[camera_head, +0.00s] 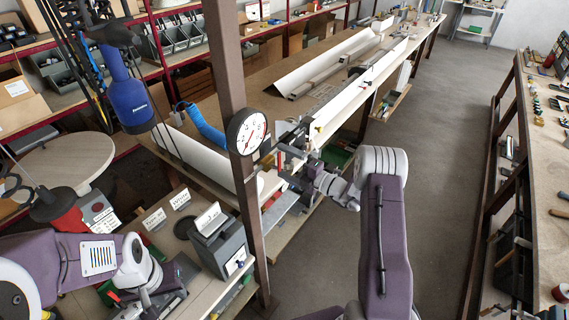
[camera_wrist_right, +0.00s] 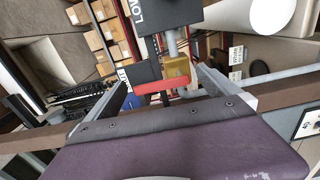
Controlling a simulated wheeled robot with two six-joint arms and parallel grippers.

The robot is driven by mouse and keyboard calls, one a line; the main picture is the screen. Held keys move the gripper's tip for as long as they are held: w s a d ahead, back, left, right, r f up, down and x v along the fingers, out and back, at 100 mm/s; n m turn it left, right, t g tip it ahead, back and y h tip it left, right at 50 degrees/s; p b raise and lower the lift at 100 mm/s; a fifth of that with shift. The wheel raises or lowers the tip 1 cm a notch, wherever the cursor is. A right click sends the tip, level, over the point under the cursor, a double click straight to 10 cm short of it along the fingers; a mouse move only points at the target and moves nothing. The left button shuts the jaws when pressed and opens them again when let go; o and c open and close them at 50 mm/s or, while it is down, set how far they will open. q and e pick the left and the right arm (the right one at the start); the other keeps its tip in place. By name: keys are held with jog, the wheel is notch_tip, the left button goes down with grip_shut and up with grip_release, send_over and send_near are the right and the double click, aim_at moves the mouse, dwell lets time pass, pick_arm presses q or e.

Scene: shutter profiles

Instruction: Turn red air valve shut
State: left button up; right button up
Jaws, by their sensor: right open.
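In the right wrist view, a red valve handle (camera_wrist_right: 166,89) shows as a flat bar beside a brass valve body (camera_wrist_right: 177,68) on a grey pipe. My right gripper (camera_wrist_right: 163,82) is open, with one finger on each side of the red handle. I cannot tell whether either finger touches it.
A brown upright post (camera_head: 228,70) carries a round white gauge (camera_head: 246,131) close to my right gripper. Black labelled plates (camera_wrist_right: 168,15) sit beside the valve. A grey box (camera_head: 218,247) stands on the near bench. The floor aisle (camera_head: 440,150) at right is clear.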

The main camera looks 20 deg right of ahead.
jog(key=b+v, duration=0.3)
jog(key=v, duration=0.5)
jog(key=shift+s+d+b, duration=0.25)
jog(key=shift+s+b, duration=0.05)
